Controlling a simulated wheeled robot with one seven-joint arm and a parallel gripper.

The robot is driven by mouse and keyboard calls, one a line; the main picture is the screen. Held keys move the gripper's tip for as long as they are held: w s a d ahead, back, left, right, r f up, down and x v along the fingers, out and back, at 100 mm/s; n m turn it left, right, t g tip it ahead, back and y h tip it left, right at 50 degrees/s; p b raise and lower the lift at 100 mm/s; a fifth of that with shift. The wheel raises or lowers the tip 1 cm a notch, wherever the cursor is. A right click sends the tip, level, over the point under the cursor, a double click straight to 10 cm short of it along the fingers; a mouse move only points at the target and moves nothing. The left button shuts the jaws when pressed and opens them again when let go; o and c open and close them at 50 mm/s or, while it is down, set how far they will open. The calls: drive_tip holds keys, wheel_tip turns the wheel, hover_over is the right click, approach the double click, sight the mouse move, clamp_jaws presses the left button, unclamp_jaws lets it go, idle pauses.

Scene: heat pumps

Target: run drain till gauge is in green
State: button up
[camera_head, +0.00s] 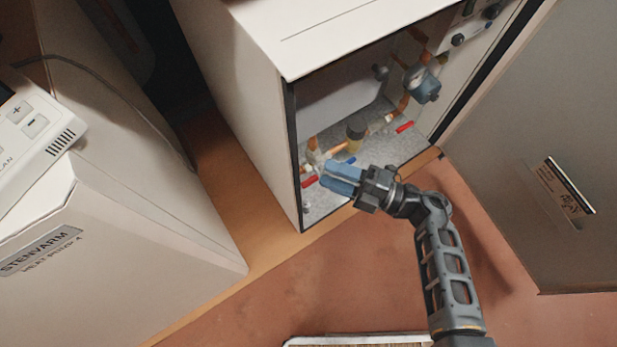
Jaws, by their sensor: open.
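The open cabinet (240,65) holds copper pipes and small valves. A red lever (310,181) sits low at the left of the opening, just beside my gripper's fingertips. A blue lever (350,161) lies just behind my fingers, partly hidden. Another red lever (404,127) is farther right on the cabinet floor. I cannot tell which lever is the drain. My gripper (325,178) is open with a narrow gap between its blue fingers and points left at the front of the opening. I cannot tell whether it touches the red lever. No gauge face is readable.
A blue-grey pump (421,84) and a yellow-brown fitting (355,129) stand inside. Dark knobs (458,40) are on the upper right panel. The cabinet door (545,110) stands open at right. A second white unit (110,250) is at left.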

sight(309, 180)
wheel_tip(309, 180, down, 4)
drive_tip(key=d+n+g+h, duration=0.1)
drive_tip(key=d+n+g, duration=0.1)
drive_tip(key=n+g, duration=0.2)
drive_tip(key=shift+w+a+f+b, duration=0.15)
drive_tip(key=shift+a+b, duration=0.15)
drive_tip(key=shift+a, duration=0.95)
drive_tip(key=shift+w+a+f+b, duration=0.1)
drive_tip(key=shift+a+b, duration=0.2)
drive_tip(key=shift+a, duration=1)
drive_tip(key=shift+w+a+f+b, duration=0.15)
drive_tip(key=shift+a+b, duration=0.15)
drive_tip(key=shift+a, duration=0.95)
clamp_jaws()
